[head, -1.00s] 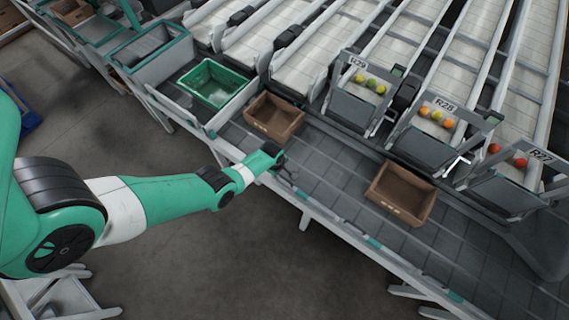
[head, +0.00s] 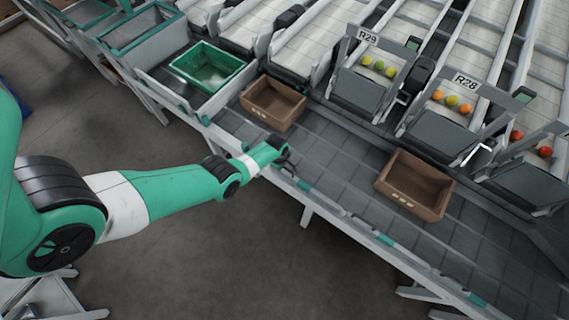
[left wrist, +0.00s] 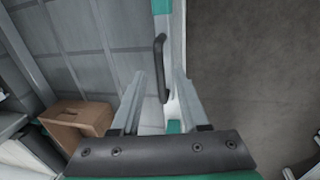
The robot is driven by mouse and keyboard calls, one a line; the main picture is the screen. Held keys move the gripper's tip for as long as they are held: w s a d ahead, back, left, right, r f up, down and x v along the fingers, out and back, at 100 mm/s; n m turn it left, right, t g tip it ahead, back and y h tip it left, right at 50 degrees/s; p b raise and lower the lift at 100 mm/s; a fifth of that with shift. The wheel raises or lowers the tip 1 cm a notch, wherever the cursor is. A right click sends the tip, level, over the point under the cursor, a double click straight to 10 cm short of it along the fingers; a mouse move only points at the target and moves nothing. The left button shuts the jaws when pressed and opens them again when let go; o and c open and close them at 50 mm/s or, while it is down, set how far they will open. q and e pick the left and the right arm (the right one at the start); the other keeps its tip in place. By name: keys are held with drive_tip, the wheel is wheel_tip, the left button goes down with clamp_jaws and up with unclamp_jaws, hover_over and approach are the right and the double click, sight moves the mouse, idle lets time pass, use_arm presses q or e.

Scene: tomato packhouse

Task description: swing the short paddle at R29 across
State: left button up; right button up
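The R29 station (head: 362,88) stands at the upper middle of the head view, with its sign on top and several green-yellow tomatoes (head: 378,65) in a row under it. My left gripper (head: 287,158) is over the near edge of the conveyor, well short of R29. In the left wrist view its fingers (left wrist: 157,92) are apart and hold nothing. A black handle (left wrist: 160,60) on the rail shows between and beyond them.
A brown carton (head: 272,103) lies on the conveyor (head: 340,150) behind my gripper, and another (head: 415,185) lies to the right. A green crate (head: 206,67) is at upper left. Station R28 (head: 440,130) is right of R29. Conveyor between the cartons is clear.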

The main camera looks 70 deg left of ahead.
use_arm(q)
clamp_jaws()
idle(1.3)
